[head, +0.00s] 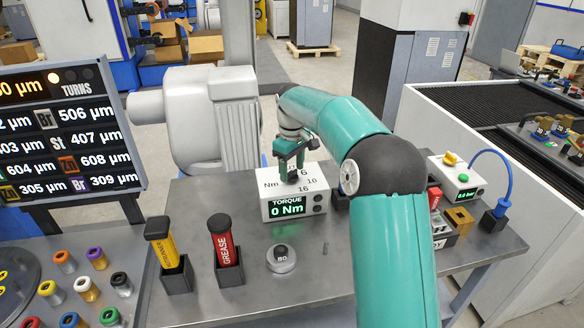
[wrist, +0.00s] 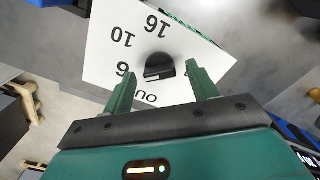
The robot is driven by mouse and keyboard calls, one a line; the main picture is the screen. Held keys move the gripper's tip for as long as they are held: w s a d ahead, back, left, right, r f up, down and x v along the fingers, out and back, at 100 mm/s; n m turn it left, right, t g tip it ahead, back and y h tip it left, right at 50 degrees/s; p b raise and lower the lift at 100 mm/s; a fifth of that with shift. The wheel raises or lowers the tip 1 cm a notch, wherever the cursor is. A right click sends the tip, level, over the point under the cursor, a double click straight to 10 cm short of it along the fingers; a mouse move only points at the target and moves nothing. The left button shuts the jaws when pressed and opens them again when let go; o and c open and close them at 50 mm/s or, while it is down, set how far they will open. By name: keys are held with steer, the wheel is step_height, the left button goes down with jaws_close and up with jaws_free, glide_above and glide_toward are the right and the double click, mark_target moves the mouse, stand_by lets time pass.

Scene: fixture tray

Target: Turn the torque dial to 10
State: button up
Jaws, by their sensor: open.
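The white torque box (head: 278,208) stands on the grey bench; its green display reads "TORQUE 0 Nm". Its sloping top carries the printed marks 6, 10 and 16. The dark torque dial (wrist: 158,68) sits amid these marks in the wrist view; which mark it points to is hard to tell. My gripper (head: 291,165) is over the box top in the head view and largely hides the dial there. In the wrist view my gripper (wrist: 160,78) is open, one finger on each side of the dial, with visible gaps between the fingers and the dial.
A yellow-labelled tube (head: 162,243) and a red grease tube (head: 223,245) stand in black holders left of the box. A round grey weight (head: 281,259) lies in front. A white device (head: 456,178) with a blue cable stands right. A dark readout board (head: 65,130) is at left.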

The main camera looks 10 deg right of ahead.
steer(key=shift+f, duration=0.1)
steer(key=c, duration=1)
steer(key=shift+m, duration=0.4)
steer(key=m, duration=0.9)
steer(key=o, duration=1)
